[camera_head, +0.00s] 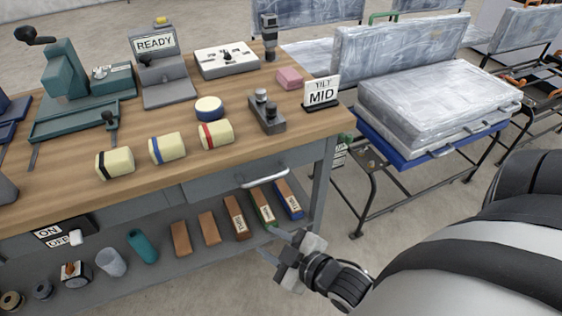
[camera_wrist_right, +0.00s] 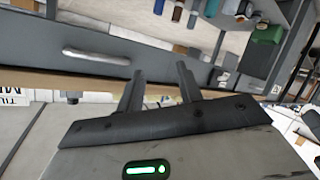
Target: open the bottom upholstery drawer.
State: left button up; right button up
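A grey drawer front (camera_head: 222,190) with a silver bar handle (camera_head: 265,178) sits under the wooden bench top and looks shut. The handle (camera_wrist_right: 97,57) also shows in the right wrist view, left of the fingers. I see no label telling whether this is the bottom upholstery drawer. My right gripper (camera_head: 272,246) is below and in front of the handle, apart from it, near the lower shelf's right end. Its two fingers (camera_wrist_right: 160,85) stand apart with nothing between them in the right wrist view. My left gripper is not in view.
A seat on a frame (camera_head: 440,105) stands right; floor between is clear.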

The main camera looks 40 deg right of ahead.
jog(key=d+f+n+t+b, duration=0.3)
jog(key=d+n, duration=0.4)
jog(key=n+t+y+b, duration=0.1)
jog(key=n+t+b, duration=0.15)
jog(key=n, duration=0.35)
send_near(266, 177)
jog(key=shift+t, duration=0.25)
jog(key=x, duration=0.6)
jog(key=f+x, duration=0.1)
jog(key=x, duration=0.3)
jog(key=shift+w+f, duration=0.1)
grip_shut()
